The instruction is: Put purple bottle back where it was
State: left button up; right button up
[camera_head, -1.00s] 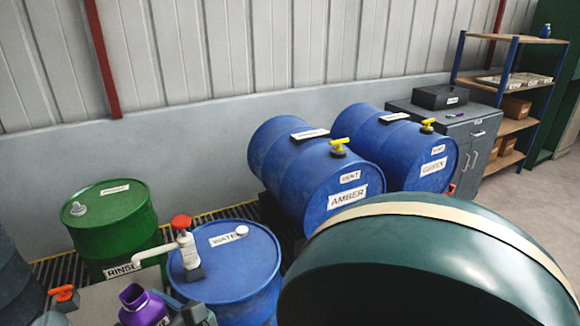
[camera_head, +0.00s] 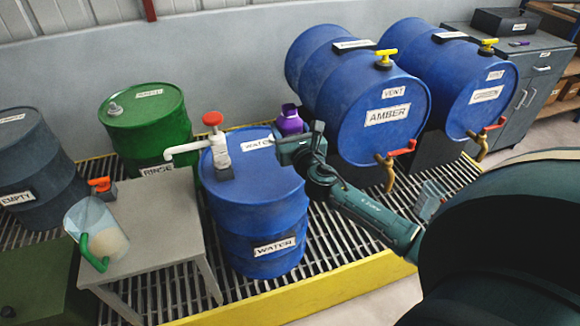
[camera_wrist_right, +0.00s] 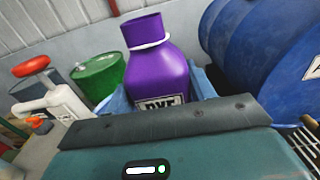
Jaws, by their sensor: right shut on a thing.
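The purple bottle (camera_head: 290,122) is upright, with a white ring at its neck and a label that seems to read DYE. It also fills the middle of the right wrist view (camera_wrist_right: 157,72). My right gripper (camera_head: 297,143) is shut on the bottle, and its dark jaw covers the lower part. In the head view the bottle appears just right of the blue water drum's top, in front of the grey wall. What lies under it is hidden. My left gripper is not in view.
The blue WATER drum (camera_head: 255,205) with a white pump stands left of my forearm. The AMBER drum (camera_head: 345,90) and GREEN drum (camera_head: 455,85) lie at right. A grey table (camera_head: 150,225) holds a clear jug (camera_head: 97,232). A grey cabinet (camera_head: 530,70) stands far right.

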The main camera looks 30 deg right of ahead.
notch_tip(320, 180, down, 4)
jog(key=shift+b, duration=0.65)
jog(key=shift+f, duration=0.3)
notch_tip(320, 180, down, 4)
jog(key=shift+r+b, duration=0.1)
jog(key=shift+b, duration=1.15)
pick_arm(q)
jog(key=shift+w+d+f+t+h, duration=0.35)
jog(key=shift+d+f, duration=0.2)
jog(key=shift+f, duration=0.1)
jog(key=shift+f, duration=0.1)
pick_arm(e)
jog(key=o, duration=1.2)
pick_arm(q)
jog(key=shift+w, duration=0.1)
